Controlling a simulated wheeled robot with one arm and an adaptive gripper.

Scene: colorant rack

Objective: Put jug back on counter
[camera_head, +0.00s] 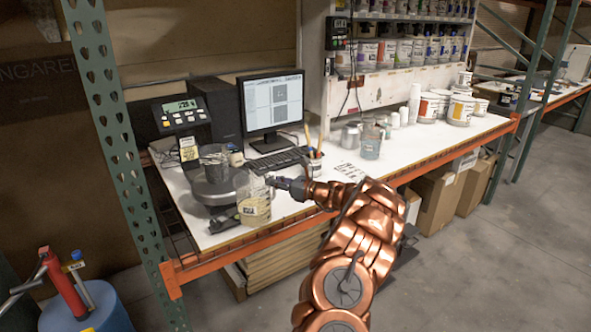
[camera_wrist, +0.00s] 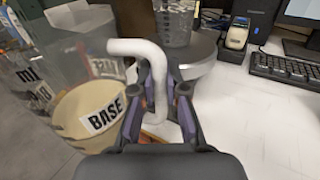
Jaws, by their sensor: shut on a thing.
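The clear jug (camera_head: 254,205) has a white handle (camera_wrist: 152,62), a "BASE" label and cream-coloured contents low inside. It is upright at the front edge of the white counter (camera_head: 300,207), just right of the scale. It also fills the left of the wrist view (camera_wrist: 88,112). My gripper (camera_head: 272,182) is shut on the jug's handle, with its fingers (camera_wrist: 158,105) on either side of it. I cannot tell whether the jug's base touches the counter.
A round scale plate (camera_head: 212,188) bearing a grey beaker (camera_head: 214,158) stands close left of the jug. A black object (camera_head: 224,224) lies at the front edge. A keyboard (camera_head: 278,160) and a pen cup (camera_head: 314,164) stand behind. Bare counter lies right of the jug.

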